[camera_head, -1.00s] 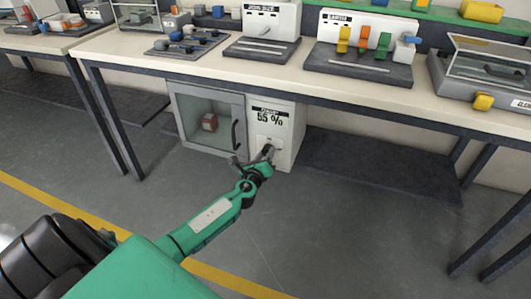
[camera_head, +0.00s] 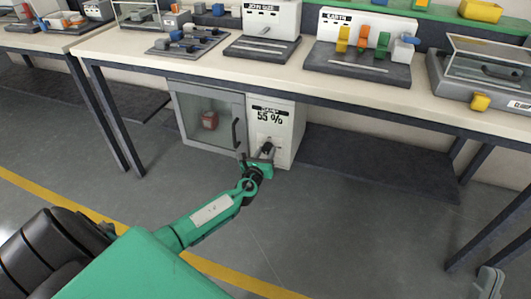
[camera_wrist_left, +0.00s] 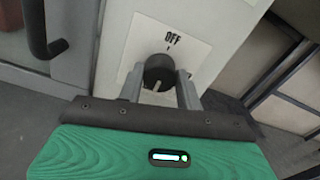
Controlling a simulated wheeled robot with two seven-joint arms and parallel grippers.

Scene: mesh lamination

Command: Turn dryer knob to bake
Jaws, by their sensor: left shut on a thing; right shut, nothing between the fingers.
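The dryer (camera_head: 271,128) stands on the floor under the bench, with a "55 %" display on its white front. Its black knob (camera_wrist_left: 160,68) shows in the left wrist view, with "OFF" printed above it and a pale mark at its lower edge. In the head view the knob is small and partly hidden. My left gripper (camera_head: 259,157) is at the dryer's front. Its two grey fingers (camera_wrist_left: 160,84) are shut on the knob, one on each side. Part of my right gripper (camera_head: 488,283) shows at the bottom right, shut and empty, far from the dryer.
The dryer's glass door (camera_head: 207,118) is shut, with a dark handle (camera_head: 235,133) beside the knob panel and a red block (camera_head: 209,120) inside. The bench top (camera_head: 215,68) and its legs are above and around. The floor in front is clear.

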